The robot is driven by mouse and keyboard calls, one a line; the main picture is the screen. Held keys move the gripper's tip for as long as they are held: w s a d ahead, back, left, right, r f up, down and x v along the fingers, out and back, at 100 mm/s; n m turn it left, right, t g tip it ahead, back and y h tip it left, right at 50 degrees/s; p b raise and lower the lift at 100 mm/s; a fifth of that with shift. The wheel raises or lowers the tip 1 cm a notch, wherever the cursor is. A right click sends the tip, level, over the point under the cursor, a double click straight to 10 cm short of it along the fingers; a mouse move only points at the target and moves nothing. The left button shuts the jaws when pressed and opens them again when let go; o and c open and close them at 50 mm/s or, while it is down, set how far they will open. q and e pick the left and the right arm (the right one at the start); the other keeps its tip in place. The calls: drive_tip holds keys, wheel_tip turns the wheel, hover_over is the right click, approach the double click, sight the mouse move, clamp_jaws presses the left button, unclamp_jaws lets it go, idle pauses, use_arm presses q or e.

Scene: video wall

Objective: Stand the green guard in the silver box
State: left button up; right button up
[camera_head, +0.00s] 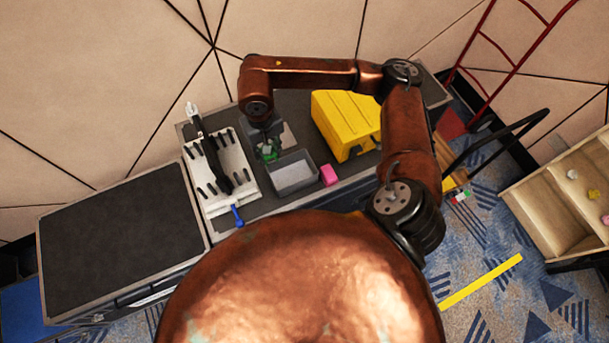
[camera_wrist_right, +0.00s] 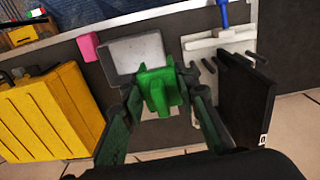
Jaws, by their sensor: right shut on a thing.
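The green guard (camera_head: 268,154) is between the fingers of my right gripper (camera_head: 266,143), which is shut on it. In the right wrist view the guard (camera_wrist_right: 160,85) shows clearly between the fingertips (camera_wrist_right: 160,96). The silver box (camera_head: 293,174) is an open grey tray on the dark bench, just right of and nearer than the guard in the head view. It also shows in the right wrist view (camera_wrist_right: 119,62), just beyond the guard, which overlaps its edge there. I cannot tell whether the guard touches the box. My left gripper is not in view.
A white pegged rack (camera_head: 235,196) holding a black part (camera_head: 212,158) stands left of the box. A pink block (camera_head: 328,175) lies right of it, and a yellow case (camera_head: 347,124) stands behind. The dark cabinet top (camera_head: 122,241) at left is clear.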

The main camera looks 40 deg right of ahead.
wheel_tip(320, 180, down, 2)
drive_tip(key=f+m+b, duration=0.1)
drive_tip(key=m, duration=0.6)
drive_tip(key=n+b, duration=0.6)
drive_tip(key=n, duration=1.8)
hover_over(284, 181)
wheel_tip(284, 181, down, 15)
wheel_tip(284, 181, down, 9)
drive_tip(key=shift+f+b, duration=0.2)
drive_tip(key=shift+b, duration=0.55)
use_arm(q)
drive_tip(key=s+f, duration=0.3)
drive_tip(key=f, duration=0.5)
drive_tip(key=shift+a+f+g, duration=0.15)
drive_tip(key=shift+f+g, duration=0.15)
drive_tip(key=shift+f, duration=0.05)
